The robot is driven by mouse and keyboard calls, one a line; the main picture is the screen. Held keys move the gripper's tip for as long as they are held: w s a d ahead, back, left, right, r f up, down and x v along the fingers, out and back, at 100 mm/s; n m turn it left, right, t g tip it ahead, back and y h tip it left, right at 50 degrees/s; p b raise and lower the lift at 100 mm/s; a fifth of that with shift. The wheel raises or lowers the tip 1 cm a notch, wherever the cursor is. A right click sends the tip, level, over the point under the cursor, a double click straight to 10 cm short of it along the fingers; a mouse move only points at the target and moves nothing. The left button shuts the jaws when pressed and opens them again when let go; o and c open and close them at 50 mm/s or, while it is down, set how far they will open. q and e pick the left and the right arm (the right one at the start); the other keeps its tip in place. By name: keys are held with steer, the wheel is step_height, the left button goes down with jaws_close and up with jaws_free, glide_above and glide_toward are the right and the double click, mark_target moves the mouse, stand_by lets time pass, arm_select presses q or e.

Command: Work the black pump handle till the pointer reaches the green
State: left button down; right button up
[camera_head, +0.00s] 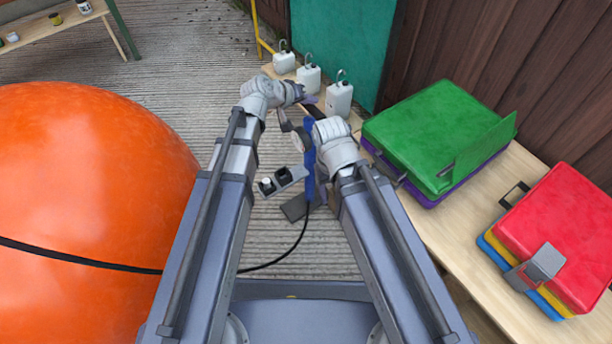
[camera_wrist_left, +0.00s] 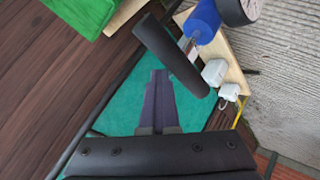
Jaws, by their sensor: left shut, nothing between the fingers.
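The black pump handle (camera_wrist_left: 168,52) shows in the left wrist view as a thick bar on a thin rod from the blue pump body (camera_wrist_left: 203,20). The gauge (camera_wrist_left: 240,8) is beside the body, cut by the frame edge. In the head view the blue pump body (camera_head: 309,160) stands between my arms, with the pale round gauge (camera_head: 299,141) at its left; its pointer is too small to read. My left gripper (camera_wrist_left: 158,75) is shut and empty, its fingertips close to the handle; I cannot tell if they touch. My right gripper's fingers are hidden behind its wrist.
White hooked weights (camera_head: 339,98) stand on the bench behind. A green case (camera_head: 420,125) and a red case (camera_head: 560,230) lie on the bench at the right. A big orange ball (camera_head: 90,190) fills the left. A black hose (camera_head: 290,252) runs across the floor.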

arm_select(q)
steer(key=shift+g+y, duration=0.3)
steer(key=shift+y, duration=0.1)
steer(key=s+a, duration=0.1)
steer(key=s+a+p, duration=0.1)
steer(key=a, duration=0.1)
steer(key=shift+s+a+r, duration=0.1)
steer(key=shift+s, duration=0.15)
steer(key=r+p, duration=0.5)
steer(key=shift+w+d, duration=0.15)
steer(key=shift+d, duration=0.05)
arm_select(e)
step_height(320, 180, up, 7)
steer(key=shift+s+a, duration=0.15)
steer(key=shift+a, duration=0.15)
arm_select(q)
steer(key=shift+f, duration=0.1)
arm_select(e)
steer(key=shift+f, duration=0.15)
steer(key=shift+c, duration=0.2)
